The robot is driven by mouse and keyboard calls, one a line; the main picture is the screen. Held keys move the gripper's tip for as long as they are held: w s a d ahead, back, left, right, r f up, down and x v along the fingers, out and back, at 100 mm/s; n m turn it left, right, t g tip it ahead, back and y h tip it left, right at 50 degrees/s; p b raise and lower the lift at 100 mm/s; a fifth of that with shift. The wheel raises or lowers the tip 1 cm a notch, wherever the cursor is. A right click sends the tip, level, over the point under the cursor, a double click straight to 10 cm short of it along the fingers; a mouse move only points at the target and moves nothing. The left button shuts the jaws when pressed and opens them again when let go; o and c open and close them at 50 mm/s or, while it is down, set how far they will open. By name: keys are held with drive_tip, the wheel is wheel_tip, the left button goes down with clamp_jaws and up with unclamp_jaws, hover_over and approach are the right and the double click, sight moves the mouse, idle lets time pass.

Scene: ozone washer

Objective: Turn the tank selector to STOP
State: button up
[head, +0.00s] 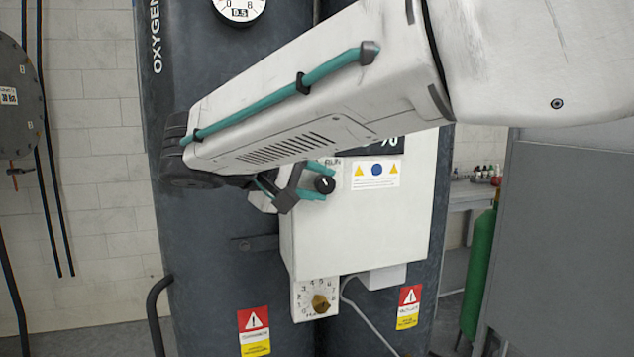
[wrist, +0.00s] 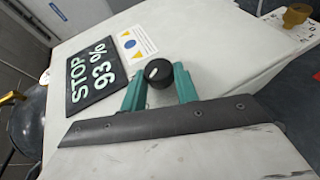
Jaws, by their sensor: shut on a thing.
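The tank selector is a small round black knob (head: 324,184) with a white pointer mark, on the front of a white control box (head: 300,235). A "RUN" label is printed just above the knob in the head view. The knob also shows in the wrist view (wrist: 158,73). My gripper (head: 318,184) has its teal fingers on two opposite sides of the knob, shut on it. In the wrist view a dark display (wrist: 90,70) on the box reads "STOP 93 %". My arm hides most of this display in the head view.
A numbered dial with a brass knob (head: 320,304) sits below the box. A pressure gauge (head: 240,8) is at the top. Dark tanks stand behind the box, with a green cylinder (head: 479,270) and a grey cabinet (head: 560,240) to the right.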

drive_tip(key=o, duration=1)
drive_tip(key=v, duration=0.8)
